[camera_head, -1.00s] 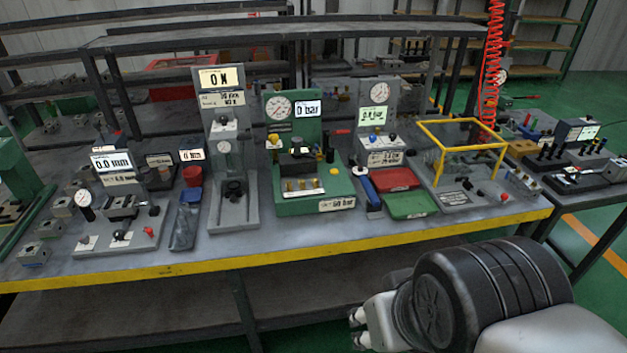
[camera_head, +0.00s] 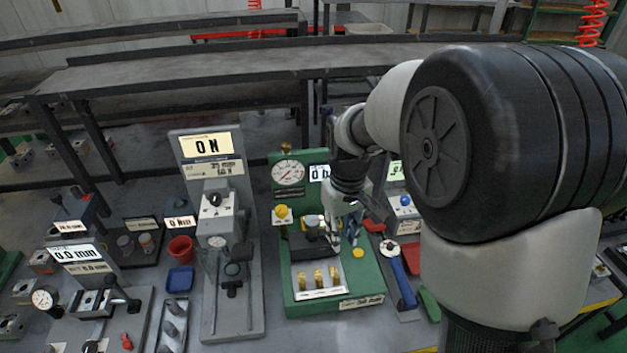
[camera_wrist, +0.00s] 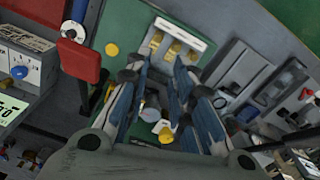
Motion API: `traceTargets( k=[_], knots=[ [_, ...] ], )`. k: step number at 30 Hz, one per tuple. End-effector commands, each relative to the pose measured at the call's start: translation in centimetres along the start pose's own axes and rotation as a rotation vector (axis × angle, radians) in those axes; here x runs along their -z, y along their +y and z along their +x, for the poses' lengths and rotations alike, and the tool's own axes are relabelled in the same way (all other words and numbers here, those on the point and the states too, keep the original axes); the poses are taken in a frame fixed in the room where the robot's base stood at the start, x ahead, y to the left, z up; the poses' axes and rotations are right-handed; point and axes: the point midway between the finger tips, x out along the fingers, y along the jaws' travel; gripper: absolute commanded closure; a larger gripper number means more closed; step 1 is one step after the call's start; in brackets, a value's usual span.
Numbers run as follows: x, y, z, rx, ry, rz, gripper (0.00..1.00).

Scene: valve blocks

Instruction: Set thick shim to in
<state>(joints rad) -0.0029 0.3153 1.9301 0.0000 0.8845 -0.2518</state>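I cannot pick out a thick shim for certain in either view. My gripper (camera_head: 345,235) hangs over the right part of the green pressure station (camera_head: 372,282), beside its black block (camera_head: 308,243). In the wrist view my gripper (camera_wrist: 163,76) has its blue-sided fingers apart, with a gap between them. A grey rounded knob (camera_wrist: 151,112) and a yellow knob (camera_wrist: 166,135) show in or below that gap. Whether the fingers touch anything is unclear. Three brass fittings (camera_head: 317,279) stand on the front of the station. My arm hides part of its display.
A grey force stand (camera_head: 252,310) is left of the green station. Farther left are a red cup (camera_head: 181,249), a blue tray (camera_head: 180,279) and a gauge block with a 0.0 mm display (camera_head: 76,253). A blue-handled tool (camera_head: 404,283) lies close on the right.

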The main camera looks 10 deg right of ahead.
Motion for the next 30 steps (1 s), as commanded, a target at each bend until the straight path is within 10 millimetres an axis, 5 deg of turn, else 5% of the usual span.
traceTargets(
  k=[8, 24, 30],
  knots=[
    [0.4, 0.1, 2.6, 0.004, -0.015, -0.009, 0.78],
    [0.2, 0.1, 14.1, 0.004, -0.015, -0.007, 0.78],
    [0.2, 0.1, 17.0, 0.003, -0.013, -0.007, 0.78]
  ],
)
